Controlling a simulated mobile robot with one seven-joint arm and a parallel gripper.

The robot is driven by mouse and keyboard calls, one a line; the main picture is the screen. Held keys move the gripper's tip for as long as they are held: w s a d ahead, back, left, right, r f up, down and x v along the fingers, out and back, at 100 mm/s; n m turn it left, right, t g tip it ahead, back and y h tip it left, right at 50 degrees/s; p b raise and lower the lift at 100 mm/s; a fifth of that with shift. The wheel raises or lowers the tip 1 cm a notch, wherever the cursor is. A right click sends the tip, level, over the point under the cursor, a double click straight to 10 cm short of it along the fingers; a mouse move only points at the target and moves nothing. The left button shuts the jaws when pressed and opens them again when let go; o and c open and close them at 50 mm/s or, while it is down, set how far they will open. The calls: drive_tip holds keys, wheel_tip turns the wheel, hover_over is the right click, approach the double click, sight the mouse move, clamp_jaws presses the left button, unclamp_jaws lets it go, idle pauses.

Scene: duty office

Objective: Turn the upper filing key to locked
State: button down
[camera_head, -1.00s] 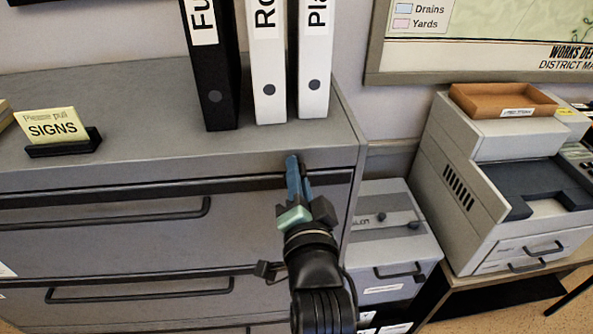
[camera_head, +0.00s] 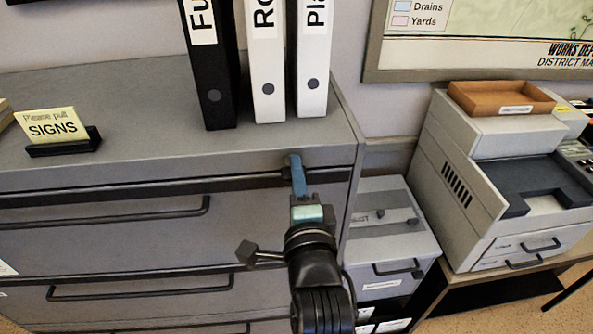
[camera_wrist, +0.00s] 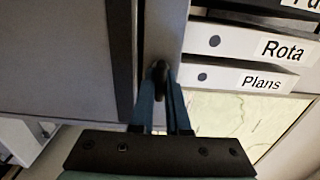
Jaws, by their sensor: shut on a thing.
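The grey filing cabinet (camera_head: 100,240) fills the left of the head view, with wide drawers below its top. My gripper (camera_head: 297,165) reaches the upper right of its front, just under the top edge. Its blue fingers are seen nearly edge-on there. In the wrist view, my gripper (camera_wrist: 163,85) is shut on the upper key (camera_wrist: 160,70), a small dark piece between the fingertips against the cabinet front. The fingers hide the key in the head view. I cannot read a lock marking.
Black and white binders (camera_head: 265,70) stand on the cabinet top, with a signs card holder (camera_head: 62,145) at left. A grey box unit (camera_head: 390,240) and a printer (camera_head: 500,190) with a brown tray (camera_head: 502,98) stand to the right.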

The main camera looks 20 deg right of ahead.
idle(0.4)
drive_tip(key=c, duration=0.9)
unclamp_jaws()
drive_tip(key=shift+s+a+f, duration=0.1)
drive_tip(key=shift+s+f, duration=0.05)
drive_tip(key=shift+s, duration=0.3)
drive_tip(key=b+v, duration=0.3)
drive_tip(key=v, duration=0.9)
drive_tip(key=shift+r, duration=0.2)
drive_tip(key=w+a+r+n+t+y+b, duration=0.1)
drive_tip(key=w+a+r+n+t, duration=0.2)
drive_tip(key=r+n, duration=0.5)
drive_tip(key=w+a+r+n+t+y+b, duration=0.1)
drive_tip(key=a+r+n+t, duration=0.25)
drive_tip(key=r, duration=0.75)
drive_tip(key=s+a+r+n+t+y, duration=0.1)
drive_tip(key=s+a+r+n, duration=0.1)
drive_tip(key=r+n, duration=0.3)
drive_tip(key=s+a+r+n+t+y, duration=0.2)
drive_tip(key=a+r+n, duration=0.2)
drive_tip(key=r, duration=0.5)
drive_tip(key=shift+a+r+n, duration=0.3)
drive_tip(key=shift+n, duration=0.05)
